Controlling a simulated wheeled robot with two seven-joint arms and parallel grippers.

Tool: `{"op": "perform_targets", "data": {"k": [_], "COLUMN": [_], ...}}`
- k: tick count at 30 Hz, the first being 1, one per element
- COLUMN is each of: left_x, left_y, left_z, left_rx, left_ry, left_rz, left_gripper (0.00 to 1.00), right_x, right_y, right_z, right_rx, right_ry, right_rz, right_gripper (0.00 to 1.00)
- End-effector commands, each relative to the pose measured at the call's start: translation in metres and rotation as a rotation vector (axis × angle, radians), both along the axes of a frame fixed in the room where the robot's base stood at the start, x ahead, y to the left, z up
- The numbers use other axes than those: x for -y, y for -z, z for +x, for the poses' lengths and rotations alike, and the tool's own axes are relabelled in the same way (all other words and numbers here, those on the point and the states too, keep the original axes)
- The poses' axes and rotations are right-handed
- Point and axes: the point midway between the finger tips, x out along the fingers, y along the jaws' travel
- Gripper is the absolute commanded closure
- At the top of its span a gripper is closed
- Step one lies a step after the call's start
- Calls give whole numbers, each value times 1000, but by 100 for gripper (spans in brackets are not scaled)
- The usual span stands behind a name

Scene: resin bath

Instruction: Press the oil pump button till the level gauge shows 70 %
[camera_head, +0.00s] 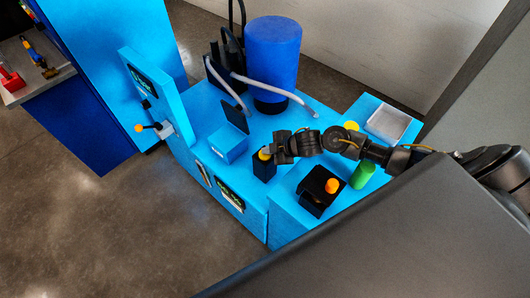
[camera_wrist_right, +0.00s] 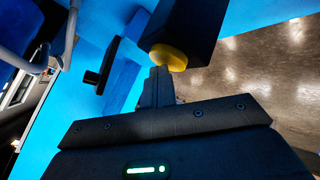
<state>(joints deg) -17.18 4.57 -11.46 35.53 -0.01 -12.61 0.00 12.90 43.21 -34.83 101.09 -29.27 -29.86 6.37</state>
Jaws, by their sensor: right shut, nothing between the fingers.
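A yellow button (camera_head: 264,154) sits on top of a small black box (camera_head: 264,171) on the blue bench. My right gripper (camera_head: 273,152) is right at the button. In the right wrist view the shut, empty fingers (camera_wrist_right: 159,75) end against the yellow button (camera_wrist_right: 170,57) and seem to touch it; how far it is pressed I cannot tell. The black box (camera_wrist_right: 183,25) shows behind it. A dark display with green marks (camera_head: 231,197) is on the bench front, beside a narrow pale strip (camera_head: 205,175). Which one is the level gauge, and its reading, I cannot make out. My left gripper is out of view.
A blue drum (camera_head: 272,60) with grey hoses stands at the back. A blue box with a raised black lid (camera_head: 229,143) is left of the button. A black box with an orange knob (camera_head: 332,186), a green cylinder (camera_head: 362,175) and a pale tray (camera_head: 388,123) are to the right.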

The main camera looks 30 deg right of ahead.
Motion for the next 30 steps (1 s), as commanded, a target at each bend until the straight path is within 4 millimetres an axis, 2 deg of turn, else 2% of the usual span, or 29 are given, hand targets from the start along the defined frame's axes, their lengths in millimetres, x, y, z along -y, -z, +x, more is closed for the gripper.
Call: {"op": "perform_targets", "data": {"k": [30], "left_x": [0], "left_y": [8], "left_z": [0], "left_rx": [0], "left_ry": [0], "left_rz": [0], "left_gripper": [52], "right_x": [-1], "right_y": [17], "right_z": [-5], "right_rx": [-17], "right_ry": [-2], "right_rz": [0], "right_gripper": [100]}}
